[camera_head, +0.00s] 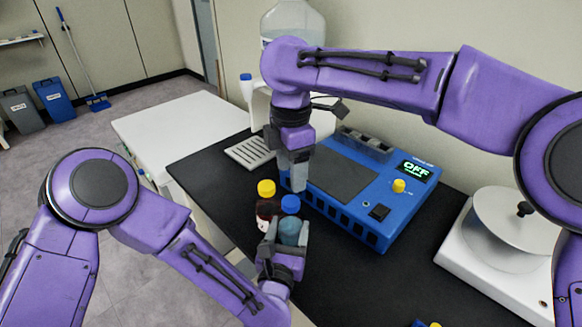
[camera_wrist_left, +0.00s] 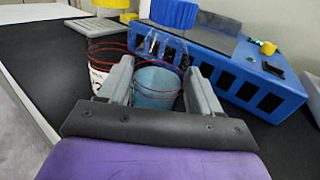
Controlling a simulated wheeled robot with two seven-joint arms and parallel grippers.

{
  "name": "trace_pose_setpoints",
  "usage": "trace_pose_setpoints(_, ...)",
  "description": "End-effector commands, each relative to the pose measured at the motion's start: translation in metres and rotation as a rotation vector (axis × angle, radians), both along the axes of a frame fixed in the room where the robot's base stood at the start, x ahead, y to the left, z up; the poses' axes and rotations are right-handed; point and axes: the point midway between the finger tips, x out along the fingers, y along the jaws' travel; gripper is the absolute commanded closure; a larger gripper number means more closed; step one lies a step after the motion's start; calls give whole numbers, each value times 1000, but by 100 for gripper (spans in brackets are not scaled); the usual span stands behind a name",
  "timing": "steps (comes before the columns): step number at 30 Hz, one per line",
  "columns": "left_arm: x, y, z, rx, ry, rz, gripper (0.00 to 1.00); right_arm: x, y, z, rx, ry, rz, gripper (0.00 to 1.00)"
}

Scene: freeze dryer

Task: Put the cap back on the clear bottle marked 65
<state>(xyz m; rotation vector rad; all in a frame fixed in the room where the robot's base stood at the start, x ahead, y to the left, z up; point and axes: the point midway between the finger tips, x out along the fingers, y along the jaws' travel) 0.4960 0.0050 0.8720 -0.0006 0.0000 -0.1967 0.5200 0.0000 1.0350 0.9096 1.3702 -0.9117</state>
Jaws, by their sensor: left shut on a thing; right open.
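A clear bottle with blue-grey contents (camera_head: 289,232) stands upright between the fingers of my left gripper (camera_head: 284,240), which is shut on it. It also shows in the left wrist view (camera_wrist_left: 156,88). A blue cap (camera_head: 290,204) is at the top of this bottle; in the left wrist view the cap (camera_wrist_left: 174,13) is above the clear neck, and I cannot tell how firmly it sits. No marking is readable. My right gripper (camera_head: 294,180) is open, pointing down just above the blue cap, with nothing visible between its fingers.
A bottle with a yellow cap (camera_head: 266,188) and dark red contents stands close beside the held bottle. A blue device with an OFF display (camera_head: 416,169) is behind and to the right. A white round-topped machine (camera_head: 512,232) stands farther right.

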Motion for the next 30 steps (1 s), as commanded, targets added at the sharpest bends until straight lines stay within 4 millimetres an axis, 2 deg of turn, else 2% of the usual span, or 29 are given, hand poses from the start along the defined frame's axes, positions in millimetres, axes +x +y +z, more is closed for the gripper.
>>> trace_pose_setpoints(8,0,0,0,0,-1,0,100,0,0,-3,1,1,-3,38)
trace_pose_setpoints(11,0,0,0,0,-1,0,100,0,0,-12,0,3,-4,38)
trace_pose_setpoints(21,0,0,0,0,-1,0,100,0,0,-67,1,3,-5,38)
trace_pose_setpoints(25,0,0,0,0,-1,0,100,0,0,-78,1,2,-5,38)
trace_pose_setpoints(30,0,0,0,0,-1,0,100,0,0,-81,1,0,-5,38)
